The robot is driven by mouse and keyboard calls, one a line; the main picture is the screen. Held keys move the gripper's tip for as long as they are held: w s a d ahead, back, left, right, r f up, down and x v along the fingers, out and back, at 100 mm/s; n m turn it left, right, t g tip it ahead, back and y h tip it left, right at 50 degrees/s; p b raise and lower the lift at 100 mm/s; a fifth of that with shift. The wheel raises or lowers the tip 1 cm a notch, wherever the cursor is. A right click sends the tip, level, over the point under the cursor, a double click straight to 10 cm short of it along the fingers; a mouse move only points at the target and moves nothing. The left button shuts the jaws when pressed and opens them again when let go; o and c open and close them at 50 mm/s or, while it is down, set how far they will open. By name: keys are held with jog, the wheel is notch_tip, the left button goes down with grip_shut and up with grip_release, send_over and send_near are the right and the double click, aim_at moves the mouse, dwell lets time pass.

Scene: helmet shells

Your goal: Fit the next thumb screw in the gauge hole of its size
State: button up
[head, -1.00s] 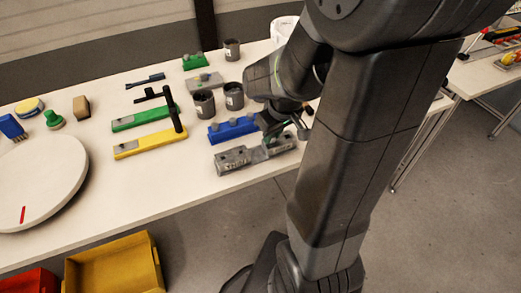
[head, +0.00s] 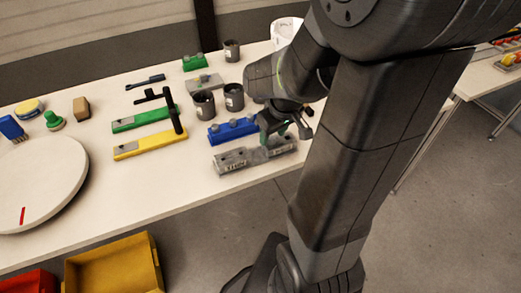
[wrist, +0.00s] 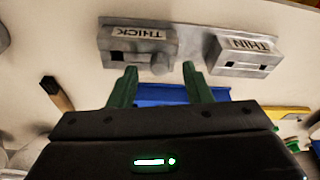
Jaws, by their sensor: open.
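The grey gauge (head: 232,163) lies near the table's front edge and shows two raised blocks in the wrist view, one marked THICK (wrist: 140,37) and one marked THIN (wrist: 245,45). THICK has a dark square hole at its left, and a grey round knob, seemingly a thumb screw head (wrist: 159,63), at its right front. THIN shows two dark holes. My gripper (head: 284,134) is open over the gauge. In the wrist view its green fingertips (wrist: 160,69) stand apart on either side of the knob. Whether they touch it I cannot tell.
A blue block (head: 232,130) with knobs stands just behind the gauge. Dark cups (head: 204,104), a yellow fixture (head: 150,144) and a green fixture (head: 140,120) stand to the left. A white round turntable (head: 40,185) fills the table's left end.

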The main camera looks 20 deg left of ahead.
jog(key=p+v, duration=0.1)
jog(key=v, duration=1.2)
jog(key=shift+p, duration=0.35)
jog(key=shift+f, duration=0.15)
jog(key=b+x, duration=0.2)
jog(key=x, duration=1.1)
jog(key=shift+a+f, duration=0.1)
jog(key=shift+f, duration=0.25)
jog(key=shift+r, duration=0.1)
